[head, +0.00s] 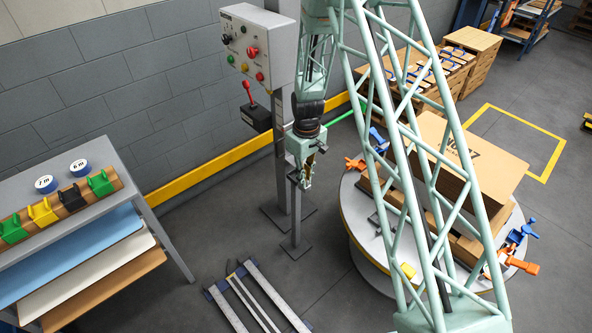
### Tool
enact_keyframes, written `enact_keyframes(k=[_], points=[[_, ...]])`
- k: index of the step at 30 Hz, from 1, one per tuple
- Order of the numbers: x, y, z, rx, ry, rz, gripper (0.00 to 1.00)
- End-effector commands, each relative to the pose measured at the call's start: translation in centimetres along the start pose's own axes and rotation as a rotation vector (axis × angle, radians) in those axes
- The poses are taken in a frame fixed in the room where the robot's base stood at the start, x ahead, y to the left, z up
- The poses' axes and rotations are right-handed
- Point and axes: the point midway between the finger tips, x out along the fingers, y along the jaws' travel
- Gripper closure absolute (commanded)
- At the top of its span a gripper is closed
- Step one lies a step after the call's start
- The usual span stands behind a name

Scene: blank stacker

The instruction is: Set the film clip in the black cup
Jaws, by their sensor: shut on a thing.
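My gripper (304,183) hangs at the centre, beside the grey post of the control box. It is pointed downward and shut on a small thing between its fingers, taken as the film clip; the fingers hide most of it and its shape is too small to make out. A black cup-like piece (72,198) sits in a row with green and yellow ones on a brown bar at the left shelf's top. My gripper is far to the right of this row, well apart from it.
A grey shelf rack (150,198) with coloured sheets stands at the left. A round table (353,237) with cartons and orange and blue clamps stands at the right. Metal rails (277,296) lie on the floor.

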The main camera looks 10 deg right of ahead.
Motion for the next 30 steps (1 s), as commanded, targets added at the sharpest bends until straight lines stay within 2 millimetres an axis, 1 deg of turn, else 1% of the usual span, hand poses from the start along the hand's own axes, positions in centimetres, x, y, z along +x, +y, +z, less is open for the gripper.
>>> enact_keyframes(k=[1, 6, 18, 24, 30], points=[[0.2, 0.4, -0.9, 0.000, 0.002, 0.001, 1.00], [0.5, 1.4, -3.4, 0.000, 0.001, 0.001, 1.00], [1.0, 3.7, -8.6, -0.001, 0.001, 0.001, 1.00], [1.1, 4.2, -9.8, -0.001, 0.000, 0.000, 1.00], [1.0, 4.2, -9.9, -0.001, 0.000, 0.000, 1.00]])
